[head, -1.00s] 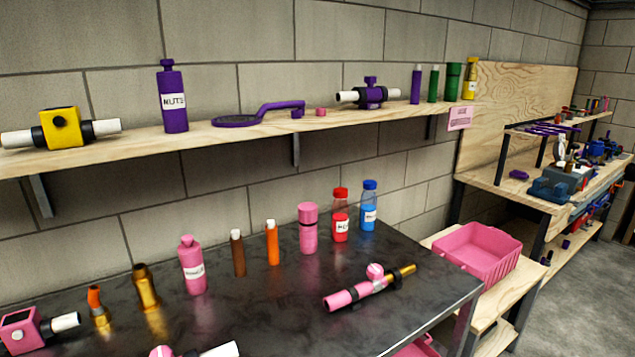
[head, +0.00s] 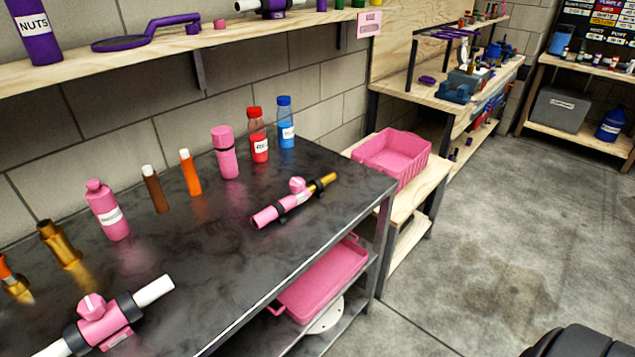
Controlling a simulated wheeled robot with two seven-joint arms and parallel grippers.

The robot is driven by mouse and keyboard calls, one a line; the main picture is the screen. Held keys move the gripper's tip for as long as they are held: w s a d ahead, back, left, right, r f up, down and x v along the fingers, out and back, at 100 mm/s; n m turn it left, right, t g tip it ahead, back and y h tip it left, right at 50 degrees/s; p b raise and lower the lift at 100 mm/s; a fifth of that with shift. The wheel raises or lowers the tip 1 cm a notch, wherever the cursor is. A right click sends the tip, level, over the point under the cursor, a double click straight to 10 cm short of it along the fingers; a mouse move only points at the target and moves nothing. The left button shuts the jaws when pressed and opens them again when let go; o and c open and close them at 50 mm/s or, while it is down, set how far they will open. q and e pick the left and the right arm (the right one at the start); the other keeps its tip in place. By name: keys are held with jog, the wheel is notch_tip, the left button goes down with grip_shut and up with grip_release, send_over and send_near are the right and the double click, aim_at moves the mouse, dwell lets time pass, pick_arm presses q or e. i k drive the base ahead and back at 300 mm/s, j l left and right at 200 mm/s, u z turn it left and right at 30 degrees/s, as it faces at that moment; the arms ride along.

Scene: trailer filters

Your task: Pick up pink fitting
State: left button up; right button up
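Two pink fittings lie on the dark metal table (head: 225,285). One pink fitting (head: 268,214) has a gold tube (head: 322,185) at its right end and a round pink knob on top; it lies near the table's right side. The other pink fitting (head: 103,324) has black collars, white pipe ends and a pink knob; it lies at the front left, its left end cut off by the picture edge. I cannot tell which one the task means. Neither of my grippers is in view.
Behind the fittings stand a pink bottle (head: 107,210), a pink canister (head: 224,153), a red bottle (head: 258,135) and a blue bottle (head: 286,122). A pink bin (head: 394,160) sits right of the table; a pink tray (head: 325,282) lies below. Floor (head: 490,260) at right is open.

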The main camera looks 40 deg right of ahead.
aim_at(276, 212)
jog(key=z, duration=1.05)
